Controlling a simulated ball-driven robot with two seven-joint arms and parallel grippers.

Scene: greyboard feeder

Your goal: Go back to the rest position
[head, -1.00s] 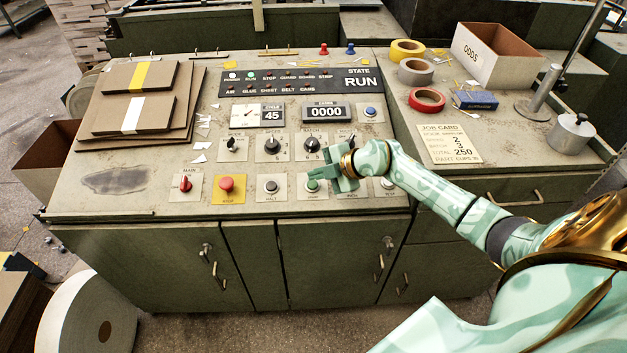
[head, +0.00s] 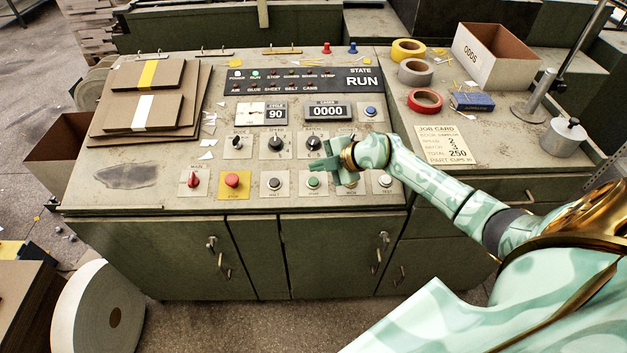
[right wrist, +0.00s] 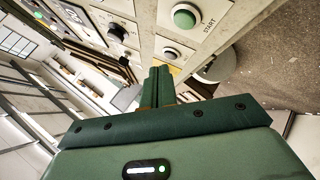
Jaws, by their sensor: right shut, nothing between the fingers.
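My right gripper (head: 326,165) is over the right part of the control panel (head: 150,200), just above and right of the green start button (head: 313,183). In the right wrist view its fingers (right wrist: 158,88) are together with nothing between them. The green start button (right wrist: 185,18) also shows there, apart from the fingers. The gripper partly hides the knobs and buttons behind it. The state display (head: 362,82) reads RUN, the cycle display (head: 276,114) reads 90 and the cases counter (head: 327,111) reads 0000. My left gripper is not in view.
A red stop button (head: 232,180) and a red main switch (head: 194,180) are at the panel's left. Cardboard sheets (head: 120,118) lie behind them.

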